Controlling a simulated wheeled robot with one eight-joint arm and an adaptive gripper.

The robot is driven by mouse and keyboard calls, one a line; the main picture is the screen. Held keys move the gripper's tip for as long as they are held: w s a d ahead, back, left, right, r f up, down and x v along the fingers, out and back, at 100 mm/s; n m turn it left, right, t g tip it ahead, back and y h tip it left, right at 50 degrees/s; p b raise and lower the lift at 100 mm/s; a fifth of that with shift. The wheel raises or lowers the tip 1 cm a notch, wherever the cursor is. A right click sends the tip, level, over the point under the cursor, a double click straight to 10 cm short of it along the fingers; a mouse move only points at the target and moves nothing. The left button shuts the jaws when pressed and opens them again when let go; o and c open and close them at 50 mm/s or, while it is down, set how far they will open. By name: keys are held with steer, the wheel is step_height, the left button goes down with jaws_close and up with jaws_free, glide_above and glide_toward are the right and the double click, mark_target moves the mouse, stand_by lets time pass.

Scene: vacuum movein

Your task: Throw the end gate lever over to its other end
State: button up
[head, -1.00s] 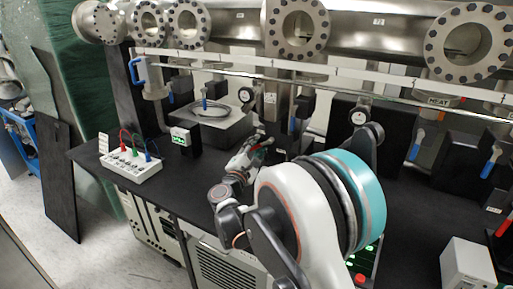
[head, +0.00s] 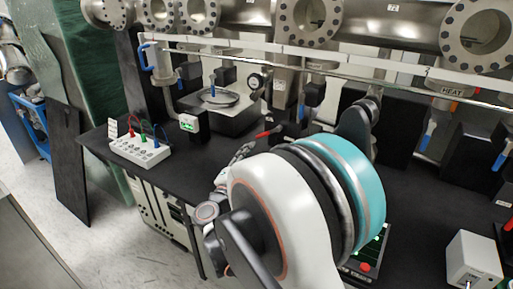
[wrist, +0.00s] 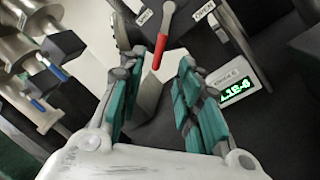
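The end gate lever (wrist: 163,38) has a grey arm and a red grip. In the wrist view it stands at top centre, its red tip pointing down between my fingertips. The red grip also shows in the head view (head: 268,132), just beyond my gripper. My gripper (wrist: 160,66) is open, with teal pads on either side and a clear gap between them. I see no contact with the lever. In the head view my gripper (head: 240,152) is small and partly hidden by my arm.
A label reading OPEN (wrist: 204,13) lies right of the lever, with another label (wrist: 144,17) to its left. A green-digit gauge (wrist: 237,90) sits at right. A white switch box (head: 140,150) stands on the black bench (head: 185,165). Flanged steel pipework (head: 385,28) spans the back.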

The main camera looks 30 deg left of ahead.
steer(key=shift+s, duration=0.4)
steer(key=shift+c, duration=0.6)
steer(key=shift+w+d, duration=0.1)
steer(key=c, duration=0.5)
steer(key=shift+w+d+n+y, duration=0.2)
steer(key=shift+w+n+y, duration=0.1)
steer(key=shift+y, duration=0.1)
jaws_close()
steer(key=n+g+y+p, duration=0.3)
steer(key=n+y, duration=0.3)
steer(key=y, duration=0.1)
glide_toward(268, 132)
step_height(268, 132, down, 3)
steer(key=w, duration=0.1)
steer(key=s+d+f+n+g+y+p, duration=0.1)
steer(key=s+d+n+g+y, duration=0.3)
steer(key=s+n+g+y, duration=0.15)
steer(key=w+d+x, duration=0.1)
steer(key=x, duration=1.2)
steer(key=shift+w+r+h, duration=0.45)
steer(key=shift+r, duration=0.1)
